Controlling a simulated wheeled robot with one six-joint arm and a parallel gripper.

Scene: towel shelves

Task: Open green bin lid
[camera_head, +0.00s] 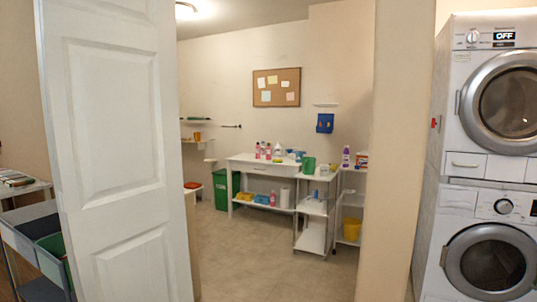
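A green bin (221,190) stands on the floor in the far room, left of a white table, seen through the doorway. It is small in the view, and I cannot tell whether its lid is open or shut. Other green containers (54,254) show at the lower left, in a cart behind the door's edge, partly cut off and hidden. My gripper is not in view.
A white panel door (112,150) stands open at the left of the doorway. The white table (262,172) holds several bottles, with a white shelf cart (313,208) beside it. Two stacked washing machines (487,160) stand at the right. The floor (262,258) through the doorway is clear.

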